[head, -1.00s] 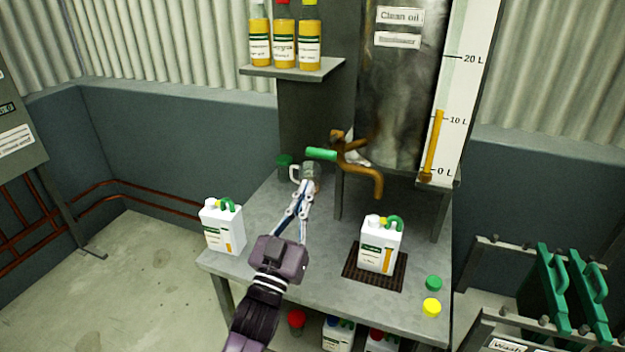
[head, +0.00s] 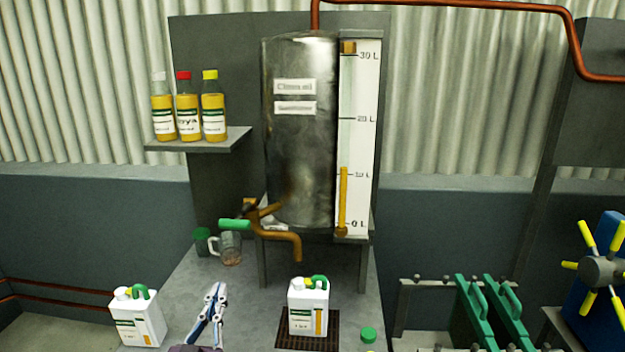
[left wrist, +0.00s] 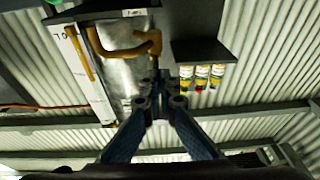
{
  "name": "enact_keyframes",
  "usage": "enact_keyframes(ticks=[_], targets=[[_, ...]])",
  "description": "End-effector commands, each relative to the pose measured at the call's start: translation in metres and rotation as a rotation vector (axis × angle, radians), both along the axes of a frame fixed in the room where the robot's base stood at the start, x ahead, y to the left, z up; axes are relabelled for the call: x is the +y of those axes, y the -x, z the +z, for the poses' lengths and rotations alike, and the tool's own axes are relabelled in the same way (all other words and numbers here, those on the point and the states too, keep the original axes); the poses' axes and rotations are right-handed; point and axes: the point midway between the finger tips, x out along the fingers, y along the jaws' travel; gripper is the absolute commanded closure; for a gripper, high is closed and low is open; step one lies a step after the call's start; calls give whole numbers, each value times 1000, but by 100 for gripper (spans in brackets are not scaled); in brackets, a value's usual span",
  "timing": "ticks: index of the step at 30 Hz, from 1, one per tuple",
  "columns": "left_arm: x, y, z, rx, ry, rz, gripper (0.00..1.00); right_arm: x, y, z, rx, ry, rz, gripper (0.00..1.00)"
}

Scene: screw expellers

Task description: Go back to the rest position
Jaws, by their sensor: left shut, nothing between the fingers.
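My left gripper (head: 218,292) shows at the bottom of the head view, above the near part of the table, between two white jugs. Its fingers are together and hold nothing. In the left wrist view its fingertips (left wrist: 160,90) also meet, with the brown tap (left wrist: 125,48) and the tank beyond them. My right gripper is not in view. The left arm behind the gripper is cut off by the lower edge of the head view.
One white jug (head: 137,318) stands left of the gripper; another (head: 308,308) stands on the dark grate (head: 292,330). The tap (head: 285,236), green handle (head: 234,225) and glass mug (head: 231,248) are behind. Three bottles (head: 187,110) stand on a shelf.

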Motion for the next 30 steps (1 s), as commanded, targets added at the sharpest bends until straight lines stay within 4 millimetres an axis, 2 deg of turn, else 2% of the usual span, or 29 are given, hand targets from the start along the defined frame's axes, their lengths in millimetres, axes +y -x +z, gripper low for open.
enact_keyframes(ticks=[1, 5, 8, 11, 15, 21, 27, 29, 30], targets=[[3, 6, -19, 80, -3, 9, 100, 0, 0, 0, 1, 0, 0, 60], [7, 26, -75, 316, -11, 27, 100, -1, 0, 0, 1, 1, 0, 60], [8, 52, -116, 500, -22, 30, 100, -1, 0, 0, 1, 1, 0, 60], [6, 85, -155, 684, -36, 25, 100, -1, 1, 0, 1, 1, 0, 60], [2, 144, -200, 938, -66, 0, 100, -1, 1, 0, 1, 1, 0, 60], [-4, 223, -237, 1222, -106, -46, 100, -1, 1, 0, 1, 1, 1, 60], [-9, 291, -252, 1436, -145, -96, 100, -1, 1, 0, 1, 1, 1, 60], [-9, 311, -254, 1496, -158, -112, 100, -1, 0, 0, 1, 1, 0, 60], [-9, 309, -265, 1506, -160, -112, 100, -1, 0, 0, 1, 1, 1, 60]])
